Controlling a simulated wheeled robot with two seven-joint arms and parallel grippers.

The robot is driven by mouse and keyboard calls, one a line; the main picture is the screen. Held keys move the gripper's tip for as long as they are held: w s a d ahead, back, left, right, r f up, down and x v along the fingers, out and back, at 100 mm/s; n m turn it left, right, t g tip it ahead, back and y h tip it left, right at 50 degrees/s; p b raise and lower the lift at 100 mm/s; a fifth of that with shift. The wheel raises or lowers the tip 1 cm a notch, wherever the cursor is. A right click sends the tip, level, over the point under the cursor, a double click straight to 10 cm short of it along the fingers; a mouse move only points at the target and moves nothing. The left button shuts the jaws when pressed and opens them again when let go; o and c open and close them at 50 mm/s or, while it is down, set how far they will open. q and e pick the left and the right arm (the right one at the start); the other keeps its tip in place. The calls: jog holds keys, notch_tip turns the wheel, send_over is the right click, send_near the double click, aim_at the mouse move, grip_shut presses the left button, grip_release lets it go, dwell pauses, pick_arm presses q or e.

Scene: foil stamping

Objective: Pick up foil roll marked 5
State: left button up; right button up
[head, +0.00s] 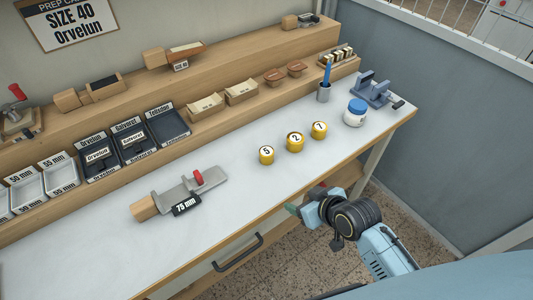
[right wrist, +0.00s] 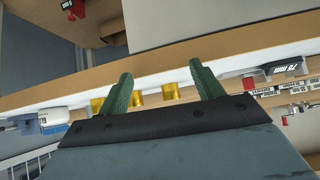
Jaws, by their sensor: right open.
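The foil roll marked 5 (head: 266,155) is a small gold cylinder with a white top, upright on the white bench. It is the leftmost of three similar rolls; the middle one is marked 2 (head: 295,142) and the right one (head: 319,130) seems marked 7 or 1. My right gripper (head: 306,199) is open and empty by the bench's front edge, apart from the rolls. In the right wrist view the open green fingers (right wrist: 160,69) point toward the bench; the rightmost gold roll (right wrist: 170,92) shows between them, its number hidden. My left gripper is out of view.
A 75 mm tool with a red knob (head: 186,195) lies left of the rolls. A white jar with a blue lid (head: 355,112), a cup (head: 323,94) and a blue-grey holder (head: 371,88) stand to the right. Trays and wooden shelves line the back. The bench around the rolls is clear.

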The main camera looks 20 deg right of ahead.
jog(key=w+r+t+y, duration=0.1)
jog(key=w+r+t, duration=0.1)
jog(key=w+r, duration=0.45)
jog(key=b, duration=0.1)
send_near(268, 153)
jog(key=w+f, duration=0.2)
jog(key=shift+w+a+f+n, duration=0.1)
jog(key=shift+w+a+n, duration=0.25)
jog(key=shift+n, duration=0.05)
jog(key=shift+b+x, duration=0.4)
jog(key=shift+x, duration=2.55)
jog(key=shift+a, duration=0.1)
jog(key=shift+c, duration=0.5)
jog(key=c, duration=1)
